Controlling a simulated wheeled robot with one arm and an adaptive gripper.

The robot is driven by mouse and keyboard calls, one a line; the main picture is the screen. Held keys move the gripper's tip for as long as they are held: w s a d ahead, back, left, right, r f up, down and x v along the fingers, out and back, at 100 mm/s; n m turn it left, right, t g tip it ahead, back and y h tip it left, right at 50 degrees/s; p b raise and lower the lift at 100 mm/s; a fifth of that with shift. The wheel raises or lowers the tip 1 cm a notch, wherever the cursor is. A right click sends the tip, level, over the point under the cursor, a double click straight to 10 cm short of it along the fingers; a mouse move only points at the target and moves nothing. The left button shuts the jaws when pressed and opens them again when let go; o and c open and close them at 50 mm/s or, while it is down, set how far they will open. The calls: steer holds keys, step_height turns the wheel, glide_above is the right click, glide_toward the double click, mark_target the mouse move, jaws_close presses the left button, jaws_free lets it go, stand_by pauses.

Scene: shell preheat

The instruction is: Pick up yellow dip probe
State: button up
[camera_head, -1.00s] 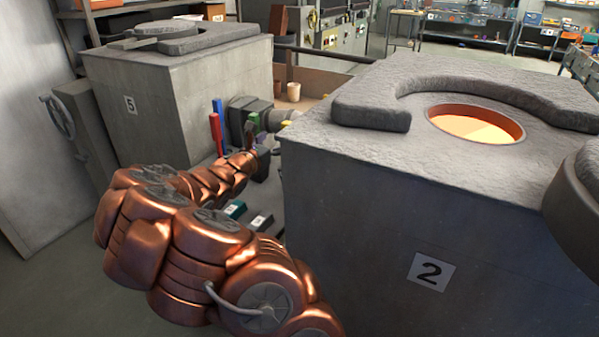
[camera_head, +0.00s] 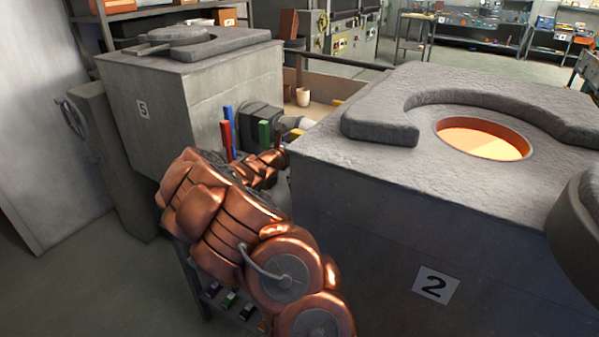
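A small yellow piece (camera_head: 297,132), which may be the top of the yellow dip probe, shows between the grey pipe fitting and the left edge of furnace block 2. Most of it is hidden, so I cannot be sure what it is. My copper-coloured arm reaches from the bottom of the picture toward the gap between the two blocks. The far end of my arm, where my gripper (camera_head: 279,153) is, lies just below and left of the yellow piece. My own arm links and block 2 hide the fingers, so their opening and any contact do not show.
A red bar (camera_head: 226,141), a blue bar (camera_head: 229,118) and a green bar (camera_head: 264,133) stand left of my gripper. Block 2 (camera_head: 400,210) closes the right side; block 5 (camera_head: 160,110) stands behind left. A low rack (camera_head: 205,312) shows below my arm.

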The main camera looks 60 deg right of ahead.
steer(key=shift+c, duration=0.3)
steer(key=c, duration=1.2)
